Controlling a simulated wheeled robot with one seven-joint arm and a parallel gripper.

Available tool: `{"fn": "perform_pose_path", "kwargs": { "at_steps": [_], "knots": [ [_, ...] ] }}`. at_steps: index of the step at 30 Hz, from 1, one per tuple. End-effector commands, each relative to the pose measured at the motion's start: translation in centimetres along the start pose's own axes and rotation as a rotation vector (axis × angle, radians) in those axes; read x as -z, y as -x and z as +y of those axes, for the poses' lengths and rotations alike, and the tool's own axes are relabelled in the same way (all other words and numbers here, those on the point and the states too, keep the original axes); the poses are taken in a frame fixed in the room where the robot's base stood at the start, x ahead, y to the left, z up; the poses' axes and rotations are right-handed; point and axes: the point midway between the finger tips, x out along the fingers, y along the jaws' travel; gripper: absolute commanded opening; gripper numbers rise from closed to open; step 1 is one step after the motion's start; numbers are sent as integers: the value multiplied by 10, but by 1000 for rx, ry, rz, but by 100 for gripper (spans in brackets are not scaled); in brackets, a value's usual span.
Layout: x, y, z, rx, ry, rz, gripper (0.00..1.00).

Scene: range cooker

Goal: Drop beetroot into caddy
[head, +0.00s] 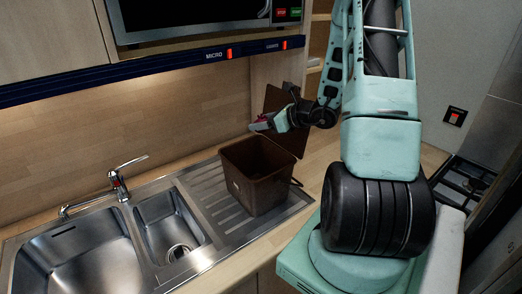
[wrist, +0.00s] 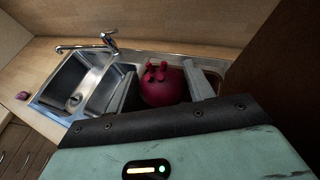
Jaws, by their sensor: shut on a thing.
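My gripper (head: 270,122) is shut on a dark red beetroot (wrist: 164,90), which sits between its two grey fingers in the wrist view. In the head view only a small reddish part of the beetroot (head: 264,117) shows. The brown caddy (head: 248,186) stands upright on the steel drainboard with its lid (head: 284,128) raised at the back right. My gripper is above the caddy's open top, near its far edge. The caddy's bottom inside is hidden.
A double steel sink (head: 85,262) with a tap (head: 118,184) lies left of the caddy. A small purplish thing (wrist: 22,96) lies on the worktop beyond the sink in the wrist view. A microwave (head: 205,18) hangs above. A hob (head: 465,180) is at the right.

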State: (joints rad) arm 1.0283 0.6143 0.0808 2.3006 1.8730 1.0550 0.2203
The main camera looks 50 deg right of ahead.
Motion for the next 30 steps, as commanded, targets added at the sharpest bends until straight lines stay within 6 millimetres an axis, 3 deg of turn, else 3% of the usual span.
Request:
{"fn": "perform_pose_path", "kwargs": {
  "at_steps": [16, 28, 29, 30],
  "knots": [
    [49, -20, 0, 0, -1, 0, 28],
    [54, -23, 0, 0, 0, -1, 28],
    [54, -23, 0, 0, 0, -1, 61],
    [54, -23, 0, 0, 0, -1, 72]
  ]
}}
